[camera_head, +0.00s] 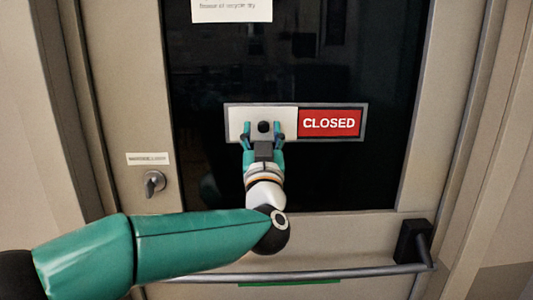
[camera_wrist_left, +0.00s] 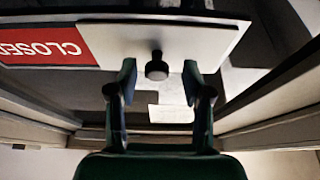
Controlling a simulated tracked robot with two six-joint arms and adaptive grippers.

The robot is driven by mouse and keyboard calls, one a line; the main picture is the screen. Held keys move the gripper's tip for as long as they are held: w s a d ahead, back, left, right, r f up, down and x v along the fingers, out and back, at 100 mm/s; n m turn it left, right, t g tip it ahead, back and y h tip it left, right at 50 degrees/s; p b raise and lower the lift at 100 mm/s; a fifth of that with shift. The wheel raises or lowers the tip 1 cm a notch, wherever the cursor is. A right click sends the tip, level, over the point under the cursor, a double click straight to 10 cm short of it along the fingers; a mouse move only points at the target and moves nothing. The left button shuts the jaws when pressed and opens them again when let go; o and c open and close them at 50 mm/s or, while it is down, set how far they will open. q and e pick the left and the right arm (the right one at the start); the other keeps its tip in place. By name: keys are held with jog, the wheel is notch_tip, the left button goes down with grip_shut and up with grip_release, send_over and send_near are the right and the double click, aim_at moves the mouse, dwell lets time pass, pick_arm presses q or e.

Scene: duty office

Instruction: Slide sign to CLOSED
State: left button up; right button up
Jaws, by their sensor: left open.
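The sign (camera_head: 330,107) is a grey frame on the dark door glass. Its red CLOSED panel (camera_head: 331,123) shows on the right, and a white sliding plate (camera_head: 237,124) covers the left part. A round black knob (camera_head: 264,127) stands on the plate. My left gripper (camera_head: 263,132) is open, with one finger on each side of the knob. In the left wrist view the knob (camera_wrist_left: 157,66) sits between and slightly beyond the open fingertips (camera_wrist_left: 158,78), with gaps on both sides. The red panel (camera_wrist_left: 42,45) appears upside down there. My right gripper is not in view.
The sign hangs on a beige door (camera_head: 130,110) with a dark window. A lock with a key-like knob (camera_head: 154,183) is at the left. A push bar (camera_head: 370,272) crosses below, ending in a black bracket (camera_head: 414,243). A paper notice (camera_head: 232,10) is above.

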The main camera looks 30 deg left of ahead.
pick_arm(q)
jog(key=v, duration=1.1)
jog(key=shift+d+f, duration=0.1)
jog(key=shift+f, duration=0.05)
